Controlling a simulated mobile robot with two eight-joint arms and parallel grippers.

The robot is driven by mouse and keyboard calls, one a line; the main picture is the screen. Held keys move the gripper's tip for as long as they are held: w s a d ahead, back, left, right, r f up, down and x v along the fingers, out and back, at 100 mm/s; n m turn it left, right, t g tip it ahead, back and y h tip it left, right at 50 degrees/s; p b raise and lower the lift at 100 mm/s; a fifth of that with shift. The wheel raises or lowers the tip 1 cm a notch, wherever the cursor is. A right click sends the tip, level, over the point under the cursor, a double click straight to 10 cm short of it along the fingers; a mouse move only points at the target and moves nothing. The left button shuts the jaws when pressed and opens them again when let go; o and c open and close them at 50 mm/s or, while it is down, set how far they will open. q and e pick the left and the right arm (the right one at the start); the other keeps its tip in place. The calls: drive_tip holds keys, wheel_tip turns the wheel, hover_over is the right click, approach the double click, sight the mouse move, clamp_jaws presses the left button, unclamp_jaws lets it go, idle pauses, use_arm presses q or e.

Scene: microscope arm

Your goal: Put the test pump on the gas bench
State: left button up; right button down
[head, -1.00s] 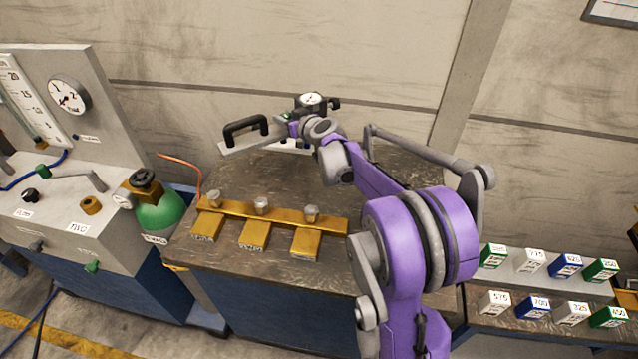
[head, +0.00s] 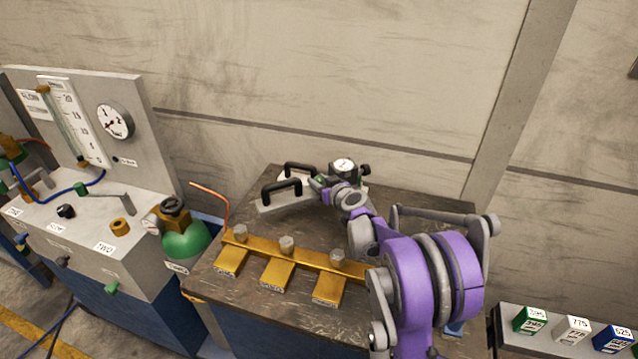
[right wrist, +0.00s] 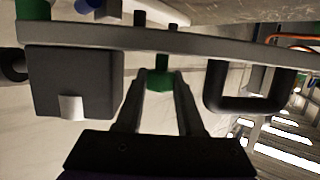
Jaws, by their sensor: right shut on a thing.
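In the right wrist view the fingers (right wrist: 160,88) close at that green piece (right wrist: 159,75), between a dark block and the black handle (right wrist: 245,87). Whether the plate touches the table is unclear. The likely gas bench (head: 60,237), grey with a gauge panel, stands at the left. My left gripper is out of view.
A brass manifold (head: 285,258) lies along the table front. A second black handle (head: 300,167) on a pale base is behind the pump. A green cylinder (head: 185,240) and orange tube (head: 212,197) stand between bench and table. Labelled boxes (head: 572,330) are at right.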

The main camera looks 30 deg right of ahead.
drive_tip(key=shift+f, duration=0.2)
drive_tip(key=shift+f, duration=0.45)
drive_tip(key=c, duration=0.5)
unclamp_jaws()
drive_tip(key=shift+f, duration=0.1)
